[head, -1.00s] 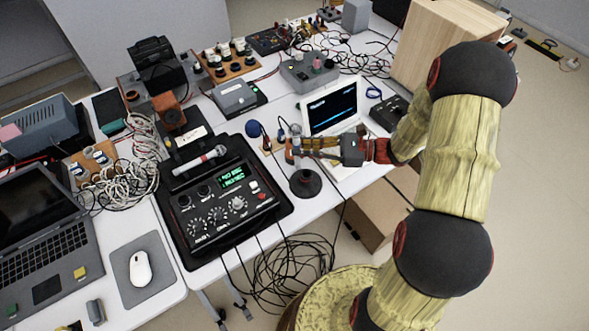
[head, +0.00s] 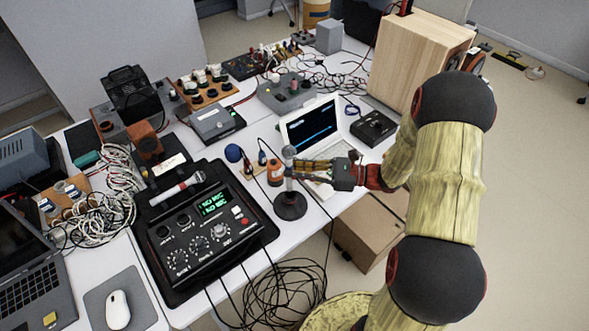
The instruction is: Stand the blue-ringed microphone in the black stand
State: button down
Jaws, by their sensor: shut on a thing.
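My gripper (head: 291,166) is shut on a grey-headed microphone (head: 288,152), held upright. Its blue ring cannot be made out at this size. The black stand (head: 291,208), with a round base, stands near the table's front edge, directly below the microphone in the head view. The fingers partly cover the microphone's body. I cannot tell whether its lower end is inside the stand or just above it.
Another microphone (head: 178,188), with a red band, lies behind the mixer's (head: 208,235) controls. A blue ball-headed item (head: 233,153) and an orange bottle (head: 275,172) stand left of my gripper. An open white laptop (head: 312,125) is behind. Cables hang off the front edge.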

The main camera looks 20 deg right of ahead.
jog(key=shift+f+b, duration=1.7)
jog(key=shift+f, duration=0.3)
jog(key=shift+f+b, duration=0.6)
jog(key=shift+f, duration=1.3)
jog(key=shift+p, duration=0.35)
jog(key=shift+f, duration=0.55)
jog(key=c, duration=1.7)
grip_release()
jog(key=shift+s+d, duration=0.1)
jog(key=shift+d, duration=0.05)
